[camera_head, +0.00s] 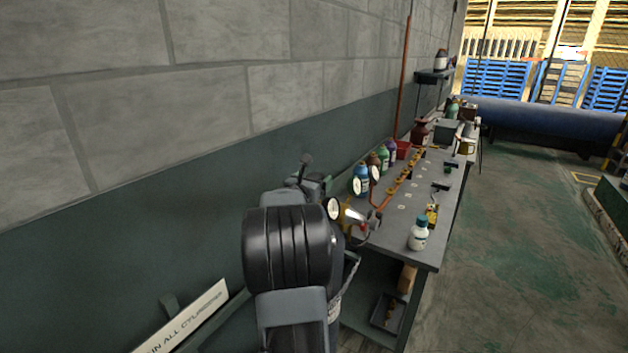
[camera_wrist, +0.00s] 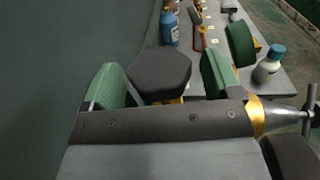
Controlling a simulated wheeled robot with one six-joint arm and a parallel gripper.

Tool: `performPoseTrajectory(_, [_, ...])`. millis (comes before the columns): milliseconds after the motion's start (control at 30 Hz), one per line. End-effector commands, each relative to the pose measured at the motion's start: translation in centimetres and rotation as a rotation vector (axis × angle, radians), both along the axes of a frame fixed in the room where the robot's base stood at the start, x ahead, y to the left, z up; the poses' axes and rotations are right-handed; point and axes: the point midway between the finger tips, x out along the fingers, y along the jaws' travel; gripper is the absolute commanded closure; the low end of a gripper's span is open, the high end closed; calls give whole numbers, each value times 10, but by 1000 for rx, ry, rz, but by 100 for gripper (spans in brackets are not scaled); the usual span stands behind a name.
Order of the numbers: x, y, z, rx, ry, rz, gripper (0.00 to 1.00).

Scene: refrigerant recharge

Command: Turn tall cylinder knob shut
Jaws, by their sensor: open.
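In the wrist view, a dark, many-sided knob (camera_wrist: 160,76) with a bit of yellow under it lies between the green pads of my gripper (camera_wrist: 166,80). My gripper is open. The left pad is close to the knob's left side, and there is a small gap to the right pad; I cannot tell whether either touches. In the head view my arm covers the knob and most of the tall cylinder. I cannot tell from here how far the knob is turned.
A grey workbench (camera_head: 412,231) runs along the wall, with several bottles on it. A white bottle with a blue cap (camera_head: 418,235) stands near its front edge. A metal fitting (camera_wrist: 292,117) is close on my gripper's right. A sign (camera_head: 188,318) is low at left. The floor (camera_head: 530,270) at right is clear.

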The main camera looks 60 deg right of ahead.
Motion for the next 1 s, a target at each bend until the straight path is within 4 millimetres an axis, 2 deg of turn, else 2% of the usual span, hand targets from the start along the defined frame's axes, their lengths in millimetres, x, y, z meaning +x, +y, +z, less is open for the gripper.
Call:
performPoseTrajectory(267, [0, -1, 0, 0, 0, 0, 17])
performPoseTrajectory(767, [0, 0, 0, 0, 0, 0, 65])
performPoseTrajectory(1000, [1, 0, 0, 1, 0, -27, 65])
